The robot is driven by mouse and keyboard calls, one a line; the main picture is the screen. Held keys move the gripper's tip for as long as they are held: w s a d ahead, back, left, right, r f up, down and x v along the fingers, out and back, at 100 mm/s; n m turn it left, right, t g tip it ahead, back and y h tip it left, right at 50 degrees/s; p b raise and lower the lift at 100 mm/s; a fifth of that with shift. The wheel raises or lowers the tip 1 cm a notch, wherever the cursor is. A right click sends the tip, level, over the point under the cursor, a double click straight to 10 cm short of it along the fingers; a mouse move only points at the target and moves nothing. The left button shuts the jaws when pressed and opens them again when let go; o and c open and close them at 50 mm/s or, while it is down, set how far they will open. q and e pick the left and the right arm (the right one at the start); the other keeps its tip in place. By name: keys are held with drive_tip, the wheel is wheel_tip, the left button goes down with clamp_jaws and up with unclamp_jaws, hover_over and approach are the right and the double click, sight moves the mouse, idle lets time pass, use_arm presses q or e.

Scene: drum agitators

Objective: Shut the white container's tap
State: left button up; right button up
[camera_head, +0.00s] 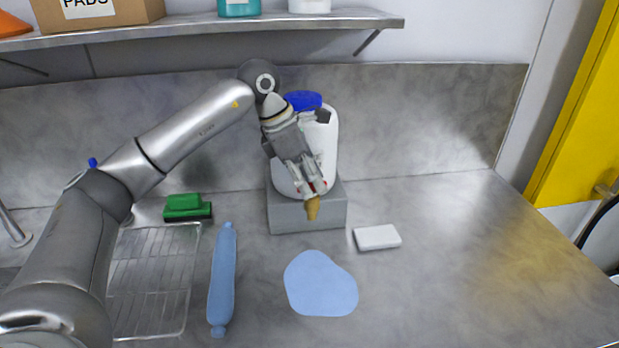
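The white container (328,150) with a blue cap (303,100) stands upright on a grey block (305,217) at the back of the steel worktop. Its tap shows as a brass-coloured spout (312,209) low on the front, pointing down over the block's edge. A small bit of red shows just above the spout, between or behind my fingers. My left gripper (312,188) reaches down in front of the container with its fingertips at the tap. It hides the tap's body and most of its handle. I cannot tell whether the fingers touch or grip it. My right gripper is not in view.
A blue puddle-like patch (320,283) lies before the block. A white block (377,237) lies to its right, a long blue roll (223,280) and green item (187,207) to its left. A shelf (220,27) overhangs the back. The worktop's right side is clear.

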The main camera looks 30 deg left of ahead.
use_arm(q)
drive_tip(key=v, duration=1.2)
drive_tip(key=shift+d, duration=0.1)
